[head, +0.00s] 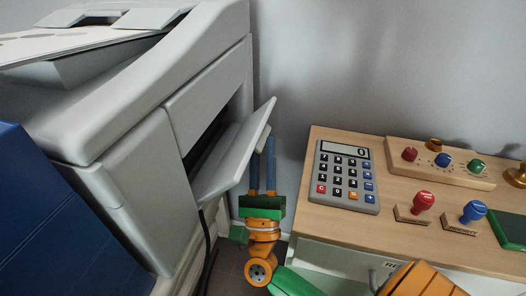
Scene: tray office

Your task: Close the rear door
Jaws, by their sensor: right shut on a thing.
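The rear door (228,165) is a light grey flap on the right side of the big grey printer (140,150). It stands partly open, tilted outward, with a dark gap behind it. My right gripper (263,152) reaches up from below, with blue fingers and a green palm. Its fingers are shut on the small handle at the door's outer edge. The fingertips are partly hidden behind the door's edge. My left gripper is not in view.
A wooden-topped cabinet (335,222) stands to the right, with a calculator (346,177), a knob board (440,164), a red stamp (422,203) and a blue stamp (472,212) on it. A dark cable (206,245) hangs below the door. The gap between printer and cabinet is narrow.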

